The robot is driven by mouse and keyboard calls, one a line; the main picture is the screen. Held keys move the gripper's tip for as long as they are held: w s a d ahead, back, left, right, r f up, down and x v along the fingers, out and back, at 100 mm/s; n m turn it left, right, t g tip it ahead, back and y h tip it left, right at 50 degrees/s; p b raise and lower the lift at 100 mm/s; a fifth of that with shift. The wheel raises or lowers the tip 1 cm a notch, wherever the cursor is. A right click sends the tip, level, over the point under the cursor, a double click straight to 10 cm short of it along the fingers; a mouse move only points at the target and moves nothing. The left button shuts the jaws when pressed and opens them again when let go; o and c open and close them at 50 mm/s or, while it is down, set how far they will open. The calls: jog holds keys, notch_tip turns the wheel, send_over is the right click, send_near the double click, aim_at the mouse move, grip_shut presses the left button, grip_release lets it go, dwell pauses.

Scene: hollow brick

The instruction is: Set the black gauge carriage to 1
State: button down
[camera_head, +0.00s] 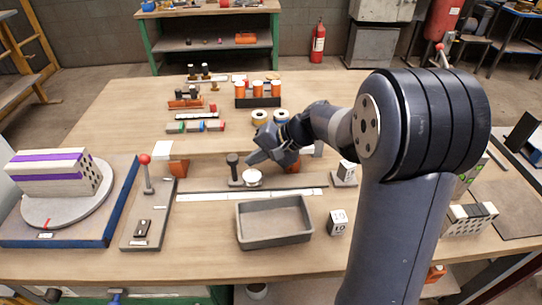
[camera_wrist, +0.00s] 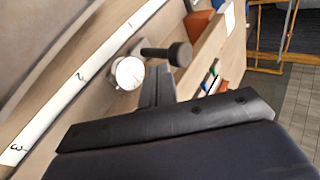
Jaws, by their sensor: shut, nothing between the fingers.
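The black gauge carriage (camera_head: 233,168) has an upright dark knob and stands behind a white number strip (camera_head: 250,194) on the table. In the wrist view its dark knob (camera_wrist: 180,54) lies beside a white round disc (camera_wrist: 128,73); the disc also shows in the head view (camera_head: 253,177). My gripper (camera_head: 250,160) is shut and empty, just right of the knob. Its fingertips (camera_wrist: 158,70) are close to it; contact cannot be told.
A grey tray (camera_head: 273,238) stands in front of the strip. A red-knobbed lever (camera_head: 146,172) and a turntable with a striped block (camera_head: 55,172) stand at the left. White number blocks (camera_head: 338,220) are at the right. Colored blocks and orange cylinders stand behind.

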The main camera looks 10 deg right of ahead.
aim_at(238, 160)
jog(key=shift+w+a, duration=0.25)
jog(key=shift+a, duration=0.4)
jog(key=shift+a+b, duration=0.4)
jog(key=shift+a, duration=0.75)
jog(key=shift+d, duration=0.1)
